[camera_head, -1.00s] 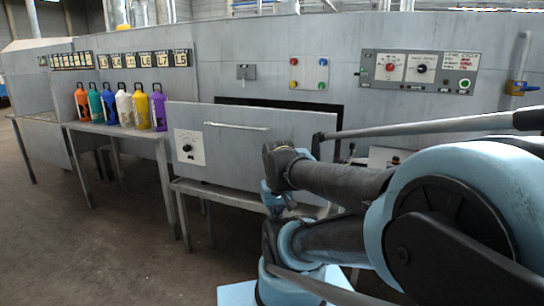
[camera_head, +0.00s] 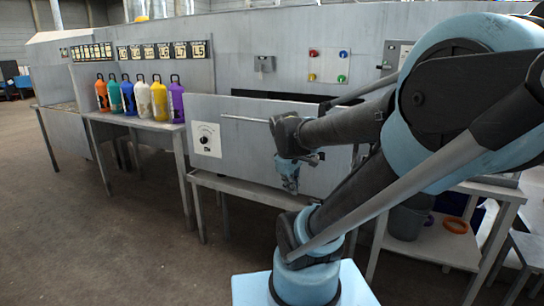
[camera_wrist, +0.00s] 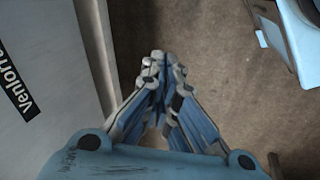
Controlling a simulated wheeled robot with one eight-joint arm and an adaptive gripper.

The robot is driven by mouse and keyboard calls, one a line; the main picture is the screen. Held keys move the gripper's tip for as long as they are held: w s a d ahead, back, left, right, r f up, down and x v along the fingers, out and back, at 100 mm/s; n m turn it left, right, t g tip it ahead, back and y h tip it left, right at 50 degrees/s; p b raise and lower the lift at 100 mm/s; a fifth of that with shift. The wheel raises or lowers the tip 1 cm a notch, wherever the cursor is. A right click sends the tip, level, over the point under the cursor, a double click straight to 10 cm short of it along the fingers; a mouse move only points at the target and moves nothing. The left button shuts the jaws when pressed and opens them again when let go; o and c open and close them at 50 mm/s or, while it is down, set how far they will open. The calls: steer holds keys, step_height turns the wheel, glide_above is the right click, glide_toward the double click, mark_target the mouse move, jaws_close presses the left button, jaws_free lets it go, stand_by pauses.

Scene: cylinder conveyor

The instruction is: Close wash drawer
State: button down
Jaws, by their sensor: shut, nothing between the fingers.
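The wash drawer (camera_head: 236,150) is a wide grey metal front with a long bar handle (camera_head: 243,119) and a white dial plate (camera_head: 207,139) at its left. It stands out from the machine, with a dark opening (camera_head: 300,96) showing above and behind it. My gripper (camera_head: 290,187) points down in front of the drawer's right part; the head view does not show clearly whether it touches. In the wrist view my gripper (camera_wrist: 162,62) has its fingertips together and empty, over brown floor. A grey panel with a black label (camera_wrist: 14,88) is at the left there.
A metal table (camera_head: 135,122) with several coloured bottles (camera_head: 140,97) stands left of the drawer. At the right, a low shelf (camera_head: 445,247) holds a grey bucket (camera_head: 406,221) and an orange ring (camera_head: 455,226). The floor (camera_head: 110,240) at front left is clear.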

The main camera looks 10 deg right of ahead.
steer(key=w+a+r+n+t+h, duration=0.15)
steer(key=w+r+n, duration=0.25)
steer(key=w+n, duration=0.75)
steer(key=n+t+h, duration=0.2)
steer(key=n+t, duration=0.1)
steer(key=n, duration=0.6)
glide_toward(273, 153)
step_height(273, 153, down, 5)
steer(key=d, duration=0.3)
steer(key=shift+w+d+g, duration=0.25)
steer(key=shift+w+d, duration=0.1)
steer(key=shift+w, duration=0.5)
steer(key=shift+w, duration=0.1)
